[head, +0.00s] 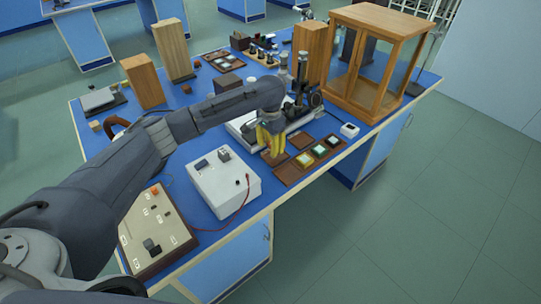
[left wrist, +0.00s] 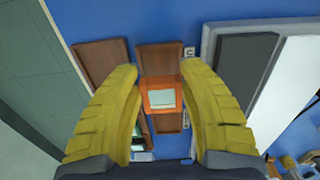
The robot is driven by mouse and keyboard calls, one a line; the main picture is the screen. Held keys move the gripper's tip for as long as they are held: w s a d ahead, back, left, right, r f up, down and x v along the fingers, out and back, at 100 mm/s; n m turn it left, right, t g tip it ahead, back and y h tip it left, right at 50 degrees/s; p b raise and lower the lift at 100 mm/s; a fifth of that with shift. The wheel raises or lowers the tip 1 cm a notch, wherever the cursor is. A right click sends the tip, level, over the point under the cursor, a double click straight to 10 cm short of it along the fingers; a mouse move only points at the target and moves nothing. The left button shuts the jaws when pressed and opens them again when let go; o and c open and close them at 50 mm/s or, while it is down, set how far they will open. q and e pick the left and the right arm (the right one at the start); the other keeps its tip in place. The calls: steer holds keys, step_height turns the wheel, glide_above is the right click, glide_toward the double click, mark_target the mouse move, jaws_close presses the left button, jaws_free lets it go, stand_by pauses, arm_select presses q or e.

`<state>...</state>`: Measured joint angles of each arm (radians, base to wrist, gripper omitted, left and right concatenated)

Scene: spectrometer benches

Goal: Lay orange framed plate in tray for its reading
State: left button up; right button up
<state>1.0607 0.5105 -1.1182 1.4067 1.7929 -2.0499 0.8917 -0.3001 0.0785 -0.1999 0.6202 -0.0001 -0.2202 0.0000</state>
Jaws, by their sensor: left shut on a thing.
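The orange framed plate (left wrist: 162,99), with a pale square centre, shows between the yellow fingers of my left gripper (left wrist: 161,72) in the left wrist view. The gripper is shut on it. In the head view the same gripper (head: 271,144) points down over the near edge of the blue bench, and its fingers hide the plate. Brown trays lie below: an empty one (left wrist: 101,62) to the left in the wrist view and another (left wrist: 160,57) just beyond the plate. In the head view a bare brown tray (head: 287,174) lies just in front of the gripper. My right gripper is out of view.
A glass-sided wooden cabinet (head: 370,60) and wooden blocks (head: 143,80) stand farther back.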

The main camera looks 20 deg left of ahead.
mark_target(270, 160)
arm_select(q)
steer(key=shift+f, duration=2.4)
steer(key=shift+f, duration=0.35)
steer(key=shift+s+f, duration=0.2)
steer(key=shift+f, duration=0.15)
steer(key=o, duration=1.2)
steer(key=shift+f, duration=0.15)
steer(key=shift+c, duration=0.2)
step_height(270, 160, up, 14)
steer(key=shift+w, duration=0.2)
steer(key=shift+f, duration=0.15)
